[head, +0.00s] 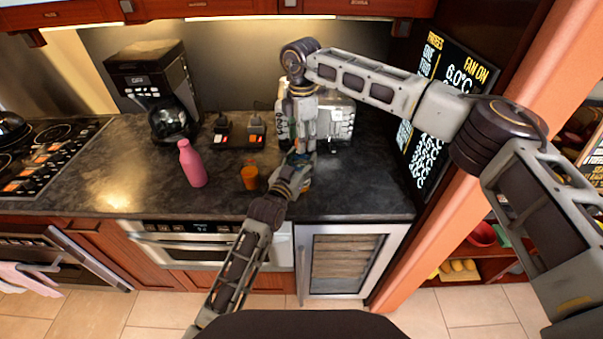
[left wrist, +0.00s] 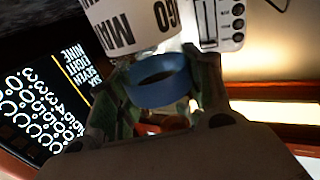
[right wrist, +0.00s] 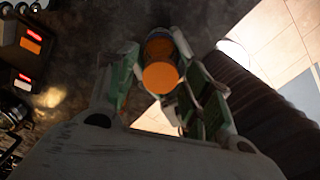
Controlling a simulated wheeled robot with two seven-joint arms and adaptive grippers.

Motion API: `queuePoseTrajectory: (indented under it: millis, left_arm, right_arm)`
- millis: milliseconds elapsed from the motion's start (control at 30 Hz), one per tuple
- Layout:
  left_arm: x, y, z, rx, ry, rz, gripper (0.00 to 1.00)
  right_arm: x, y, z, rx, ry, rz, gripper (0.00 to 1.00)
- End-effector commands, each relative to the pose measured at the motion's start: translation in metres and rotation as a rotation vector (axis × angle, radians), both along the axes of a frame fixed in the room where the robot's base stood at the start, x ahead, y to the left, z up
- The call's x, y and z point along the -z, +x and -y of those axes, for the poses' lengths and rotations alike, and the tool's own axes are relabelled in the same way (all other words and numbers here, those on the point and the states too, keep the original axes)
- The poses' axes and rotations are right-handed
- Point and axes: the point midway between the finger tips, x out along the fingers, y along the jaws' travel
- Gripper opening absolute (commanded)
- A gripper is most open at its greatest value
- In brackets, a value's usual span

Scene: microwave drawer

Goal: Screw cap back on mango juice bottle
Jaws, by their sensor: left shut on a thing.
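My left gripper (head: 296,168) reaches up over the counter and is shut on a blue ring-shaped cap (left wrist: 158,82) between its green fingers, seen in the left wrist view. A white-labelled bottle with "MANGO" lettering (left wrist: 130,22) is close beside the cap at the picture's top. I cannot tell whether cap and bottle touch. My right gripper (head: 299,142) comes down from above, close to the left one. In the right wrist view an orange round thing (right wrist: 161,77) lies between its fingers; whether they grip it is unclear. In the head view the arms hide most of the bottle.
A pink bottle (head: 191,163) and an orange cup (head: 250,178) stand on the dark counter (head: 350,185) to the left. A stove (head: 50,145) is at far left. The counter's right front is clear.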

Motion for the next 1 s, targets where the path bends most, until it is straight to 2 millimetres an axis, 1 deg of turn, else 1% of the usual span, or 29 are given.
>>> queuePoseTrajectory:
  millis: [267, 700, 833, 1000]
  left_arm:
    - [0.001, 0.0, 0.0, 0.0, 0.001, -0.002, 0.0]
    - [0.001, 0.0, 0.0, 0.0, 0.001, -0.002, 0.0]
    - [0.001, 0.0, 0.0, 0.0, 0.001, -0.002, 0.0]
    - [0.001, 0.0, 0.0, 0.0, 0.001, -0.002, 0.0]
  right_arm:
    - [-0.003, 0.0, 0.0, -0.002, 0.0, 0.0, 0.51]
    - [-0.039, 0.0, -0.001, -0.002, 0.001, 0.0, 0.51]
    - [-0.044, 0.0, 0.0, -0.002, 0.0, -0.001, 0.51]
    - [-0.045, 0.0, 0.0, -0.002, 0.0, -0.001, 0.51]
